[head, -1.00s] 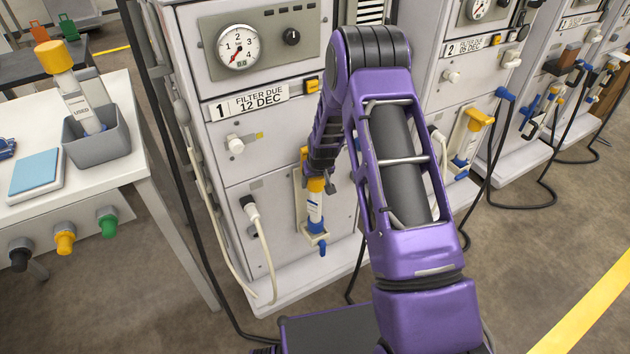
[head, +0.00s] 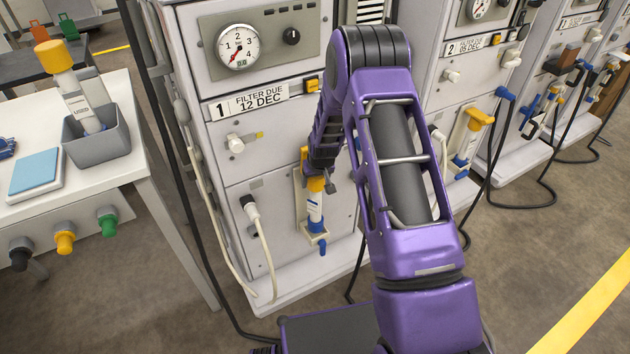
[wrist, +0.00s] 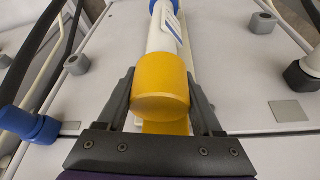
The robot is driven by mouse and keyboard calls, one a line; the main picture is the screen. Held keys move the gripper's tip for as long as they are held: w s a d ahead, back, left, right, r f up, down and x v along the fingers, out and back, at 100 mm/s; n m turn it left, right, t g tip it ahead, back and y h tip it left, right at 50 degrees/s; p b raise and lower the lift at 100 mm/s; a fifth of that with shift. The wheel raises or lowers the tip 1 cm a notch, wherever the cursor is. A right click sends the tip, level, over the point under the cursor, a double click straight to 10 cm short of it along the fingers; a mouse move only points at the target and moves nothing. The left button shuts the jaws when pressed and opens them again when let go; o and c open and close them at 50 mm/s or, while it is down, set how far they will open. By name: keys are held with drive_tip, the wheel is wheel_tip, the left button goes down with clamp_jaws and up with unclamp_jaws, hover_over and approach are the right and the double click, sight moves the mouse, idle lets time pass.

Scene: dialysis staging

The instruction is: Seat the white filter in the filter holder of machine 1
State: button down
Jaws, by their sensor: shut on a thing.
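The white filter (head: 315,210) has a yellow cap and a blue-marked label. It stands upright at the front of machine 1 (head: 290,140), in line with the filter holder (head: 299,205), whose pale plate shows beside it. Its lower end is at the holder's bottom bracket; I cannot tell whether it is fully seated. My gripper (wrist: 160,86) is shut on the yellow cap (wrist: 160,82), with one finger on each side. In the head view my gripper (head: 318,178) is at the filter's top, and my arm partly hides it.
A grey bin (head: 100,148) on the white table at left holds another yellow-capped filter labelled USED. A white hose (head: 265,240) hangs left of the holder. Machine 2 (head: 465,80) stands to the right with its own yellow-topped holder. Dark cables lie on the floor.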

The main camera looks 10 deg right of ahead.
drive_tip(key=shift+f, duration=1.8)
unclamp_jaws()
drive_tip(key=p+v, duration=0.2)
drive_tip(key=v, duration=1.5)
drive_tip(key=shift+s+r+p, duration=0.15)
drive_tip(key=shift+r+p, duration=0.05)
drive_tip(key=shift+p, duration=0.1)
drive_tip(key=shift+d, duration=0.15)
